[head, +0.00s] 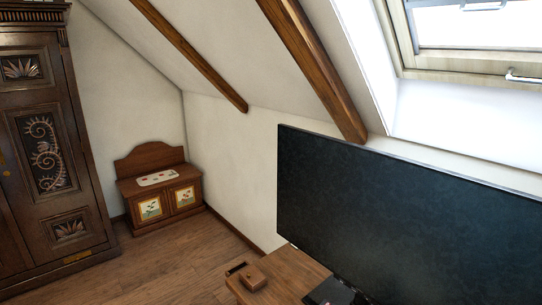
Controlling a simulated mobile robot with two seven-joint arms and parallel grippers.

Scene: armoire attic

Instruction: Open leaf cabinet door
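A tall dark carved wooden armoire (88,160) stands at the left edge of the head view, partly cut off. Its visible door (73,122) has carved leaf and scroll panels and looks shut. A small brass fitting (5,173) shows at the far left of the door. A low wooden chest (163,221) with painted flower panels stands in the corner behind. Neither of my grippers is in view.
Bare wood floor (165,265) lies between armoire and desk. Sloped ceiling beams (310,65) and a skylight (470,55) are above.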

